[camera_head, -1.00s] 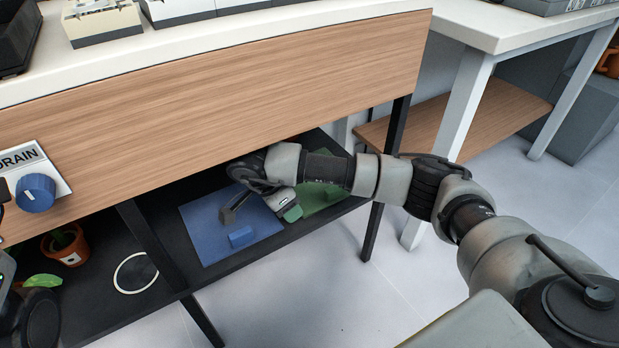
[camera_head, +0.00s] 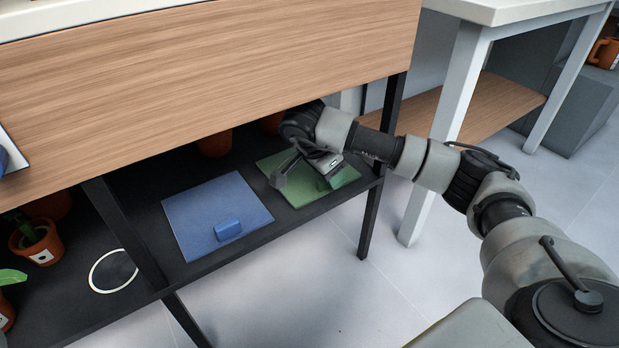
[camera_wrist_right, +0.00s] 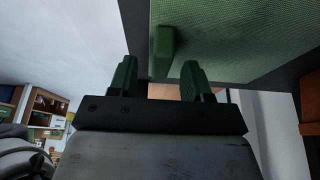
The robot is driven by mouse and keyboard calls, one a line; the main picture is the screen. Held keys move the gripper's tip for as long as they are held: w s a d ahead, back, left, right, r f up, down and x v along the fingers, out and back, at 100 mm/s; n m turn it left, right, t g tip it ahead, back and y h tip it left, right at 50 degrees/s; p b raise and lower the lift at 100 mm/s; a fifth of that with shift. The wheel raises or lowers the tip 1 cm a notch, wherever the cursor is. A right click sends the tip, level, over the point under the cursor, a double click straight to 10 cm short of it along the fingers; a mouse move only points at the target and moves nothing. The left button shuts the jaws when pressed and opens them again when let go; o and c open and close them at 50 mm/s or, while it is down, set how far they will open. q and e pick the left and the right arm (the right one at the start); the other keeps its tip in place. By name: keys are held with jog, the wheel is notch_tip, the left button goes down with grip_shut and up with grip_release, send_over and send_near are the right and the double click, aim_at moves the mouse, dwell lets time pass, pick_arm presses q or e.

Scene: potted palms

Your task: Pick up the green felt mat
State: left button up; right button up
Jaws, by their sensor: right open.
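The green felt mat (camera_head: 297,197) lies flat on the dark lower shelf, right of a blue mat. It also fills the upper right of the right wrist view (camera_wrist_right: 250,45), with a raised green block (camera_wrist_right: 162,50) near its edge. My right gripper (camera_head: 305,178) is over the mat in the head view and hides part of it. In the right wrist view its two green-padded fingers (camera_wrist_right: 160,82) are apart and empty, with the block just beyond the gap between them. I cannot tell whether they touch anything. My left gripper is not in view.
The blue mat (camera_head: 205,205) carries a blue block (camera_head: 228,230). A white ring (camera_head: 113,271) and a potted plant (camera_head: 36,240) are further left on the shelf. The wooden panel (camera_head: 200,75) overhangs the shelf, and a dark post (camera_head: 381,165) stands at its right end.

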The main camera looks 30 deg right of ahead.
jog(key=shift+b+x, duration=0.6)
jog(key=shift+x, duration=0.25)
jog(key=shift+c, duration=0.3)
grip_shut()
jog(key=shift+r, duration=0.2)
